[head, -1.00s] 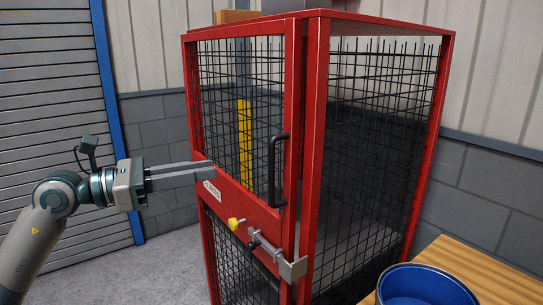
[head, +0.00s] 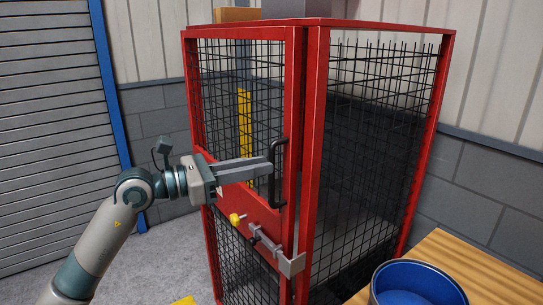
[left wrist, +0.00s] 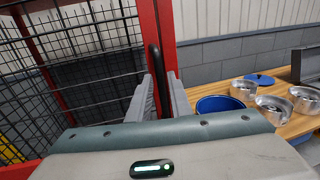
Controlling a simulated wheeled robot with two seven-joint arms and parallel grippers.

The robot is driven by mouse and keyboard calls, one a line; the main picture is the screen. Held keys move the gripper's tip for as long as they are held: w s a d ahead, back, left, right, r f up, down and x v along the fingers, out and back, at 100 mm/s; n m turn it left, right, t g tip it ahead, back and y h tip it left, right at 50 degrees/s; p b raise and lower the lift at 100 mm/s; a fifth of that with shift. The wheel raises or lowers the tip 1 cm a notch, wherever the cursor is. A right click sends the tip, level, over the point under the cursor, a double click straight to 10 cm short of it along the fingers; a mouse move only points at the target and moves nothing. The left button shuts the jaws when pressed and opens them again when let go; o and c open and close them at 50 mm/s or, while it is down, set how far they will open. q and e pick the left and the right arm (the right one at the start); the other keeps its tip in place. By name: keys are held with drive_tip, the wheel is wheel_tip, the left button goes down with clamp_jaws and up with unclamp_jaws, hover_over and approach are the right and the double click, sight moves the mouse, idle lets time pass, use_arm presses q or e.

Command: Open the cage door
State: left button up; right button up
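The red cage door (head: 262,208) with black mesh stands in line with its red frame and looks closed. A black upright bar handle (head: 279,172) is on its right edge. Below it are a yellow knob (head: 235,219) and a grey slide latch (head: 270,247) reaching a bracket at the frame post. My left gripper (head: 268,170) is at the handle, fingers pointing right. My right gripper is not in view.
A wooden table (head: 455,262) with a blue bin (head: 415,285) stands at the lower right. The left wrist view also shows several metal parts (left wrist: 272,107) on it. A roller shutter (head: 50,120) is at the left.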

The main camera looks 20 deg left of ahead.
use_arm(q)
drive_tip(key=shift+p+x, duration=0.6)
drive_tip(key=shift+x, duration=1.35)
clamp_jaws()
drive_tip(key=shift+s, duration=0.15)
